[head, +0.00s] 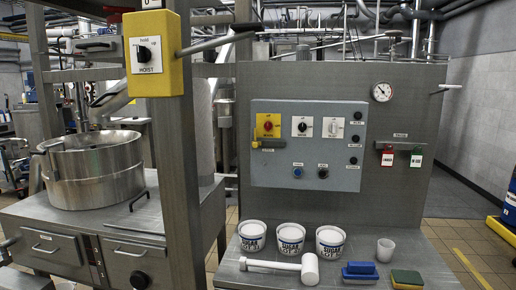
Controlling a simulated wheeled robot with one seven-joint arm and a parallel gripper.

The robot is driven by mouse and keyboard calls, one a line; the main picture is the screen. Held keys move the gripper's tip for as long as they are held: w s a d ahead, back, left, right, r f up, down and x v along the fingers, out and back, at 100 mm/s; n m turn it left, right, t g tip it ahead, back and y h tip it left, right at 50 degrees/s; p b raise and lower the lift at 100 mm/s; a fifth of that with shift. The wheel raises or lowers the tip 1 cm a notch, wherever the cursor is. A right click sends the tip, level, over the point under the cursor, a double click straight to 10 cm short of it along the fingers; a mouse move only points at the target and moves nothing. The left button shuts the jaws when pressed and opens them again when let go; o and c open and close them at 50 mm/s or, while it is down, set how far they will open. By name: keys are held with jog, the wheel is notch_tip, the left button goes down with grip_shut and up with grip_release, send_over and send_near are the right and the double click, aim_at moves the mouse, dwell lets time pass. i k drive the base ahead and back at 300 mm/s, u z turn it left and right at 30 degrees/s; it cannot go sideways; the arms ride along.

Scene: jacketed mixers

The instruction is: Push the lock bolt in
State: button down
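A grey control panel (308,170) is fixed to the steel cabinet right of the middle. At its left is a red and yellow rotary switch (267,125). My gripper is not in view.
A yellow hoist box (157,53) with a black knob is on the steel post at left. A steel bowl (92,168) stands behind it. The steel bench (345,277) holds three labelled tubs (290,238), a white mallet (309,269), a cup (385,249) and brushes or sponges (360,270).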

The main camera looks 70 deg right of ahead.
aim_at(255, 144)
jog(key=z, duration=1.15)
